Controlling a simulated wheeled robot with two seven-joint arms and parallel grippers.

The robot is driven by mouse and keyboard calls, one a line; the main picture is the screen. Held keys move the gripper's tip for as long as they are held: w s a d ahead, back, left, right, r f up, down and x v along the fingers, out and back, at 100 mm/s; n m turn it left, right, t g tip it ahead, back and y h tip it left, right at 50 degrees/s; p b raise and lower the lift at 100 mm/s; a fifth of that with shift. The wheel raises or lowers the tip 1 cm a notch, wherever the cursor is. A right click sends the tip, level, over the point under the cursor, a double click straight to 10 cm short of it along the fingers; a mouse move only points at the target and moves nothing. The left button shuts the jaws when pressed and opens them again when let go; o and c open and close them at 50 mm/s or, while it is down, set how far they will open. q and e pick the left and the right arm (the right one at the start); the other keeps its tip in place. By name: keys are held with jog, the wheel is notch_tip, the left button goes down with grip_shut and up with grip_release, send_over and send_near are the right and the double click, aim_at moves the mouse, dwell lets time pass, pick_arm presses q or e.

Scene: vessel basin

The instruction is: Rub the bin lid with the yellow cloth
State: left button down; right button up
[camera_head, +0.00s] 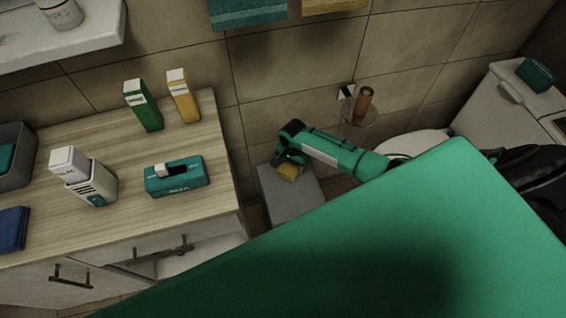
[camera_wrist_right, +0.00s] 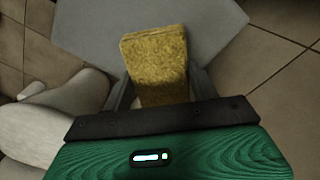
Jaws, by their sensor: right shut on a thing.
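The grey bin lid (camera_head: 290,198) is the flat top of a bin standing between the cabinet and the toilet. It also shows in the right wrist view (camera_wrist_right: 90,30), behind the cloth. My right gripper (camera_head: 288,160) is over the far part of the lid. It is shut on the yellow cloth (camera_head: 289,172), which shows between the fingers in the right wrist view (camera_wrist_right: 156,58). The cloth is over the lid; I cannot tell whether it touches it. My left gripper is not in view.
A wooden-topped cabinet (camera_head: 125,210) on the left bears a teal box (camera_head: 178,180), a green carton (camera_head: 144,108), a yellow carton (camera_head: 183,100) and a white dispenser (camera_head: 95,185). A toilet (camera_head: 415,143) stands right of the bin. A paper roll holder (camera_head: 362,105) is on the wall behind.

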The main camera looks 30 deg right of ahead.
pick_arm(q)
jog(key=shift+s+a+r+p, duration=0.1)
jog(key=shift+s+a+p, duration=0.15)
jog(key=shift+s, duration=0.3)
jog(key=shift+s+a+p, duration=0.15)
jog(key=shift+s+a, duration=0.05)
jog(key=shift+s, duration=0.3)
